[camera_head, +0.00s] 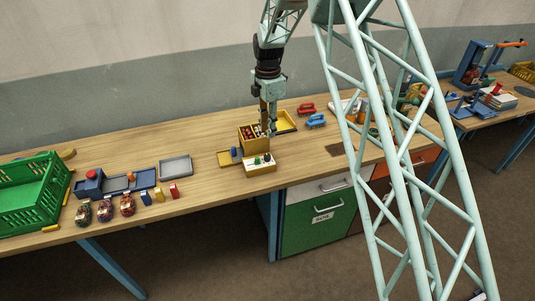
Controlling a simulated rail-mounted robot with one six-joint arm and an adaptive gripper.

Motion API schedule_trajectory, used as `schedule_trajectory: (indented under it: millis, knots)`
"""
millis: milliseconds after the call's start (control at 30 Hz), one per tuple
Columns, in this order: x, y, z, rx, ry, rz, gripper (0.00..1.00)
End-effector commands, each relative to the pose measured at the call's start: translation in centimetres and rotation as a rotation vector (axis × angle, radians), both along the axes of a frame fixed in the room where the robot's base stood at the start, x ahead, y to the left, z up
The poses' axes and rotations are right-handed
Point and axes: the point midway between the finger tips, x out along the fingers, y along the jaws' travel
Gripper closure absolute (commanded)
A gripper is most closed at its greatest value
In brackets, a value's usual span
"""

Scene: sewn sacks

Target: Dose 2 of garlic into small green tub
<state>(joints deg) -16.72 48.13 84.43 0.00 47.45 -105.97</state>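My gripper (268,128) points straight down at the back middle of the bench. Its fingertips are over or beside the right part of a wooden divided box (245,146). A narrow tan-brown piece shows along the gripper's left side; I cannot tell whether it is held. The box holds small dark red and pale pieces; which are garlic is too small to tell. In front of the box is a cream block or tray (261,170) with a few small items on it. One item is green (257,160), possibly the small green tub.
A yellow tray (285,121) stands behind right, with red (306,108) and blue (316,121) objects beside it. A blue cup (234,152) is left of the box. Jars (105,210), a grey tray (176,167) and a green crate (28,195) are farther left.

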Motion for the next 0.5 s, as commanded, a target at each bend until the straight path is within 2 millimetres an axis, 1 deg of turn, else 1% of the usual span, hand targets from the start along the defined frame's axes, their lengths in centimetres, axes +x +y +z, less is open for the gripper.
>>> schedule_trajectory:
  millis: [267,500]
  knots:
    - [0.0,0.0,-0.6,-0.001,0.001,0.000,0.77]
    - [-0.1,0.0,-2.5,-0.001,0.001,-0.001,0.77]
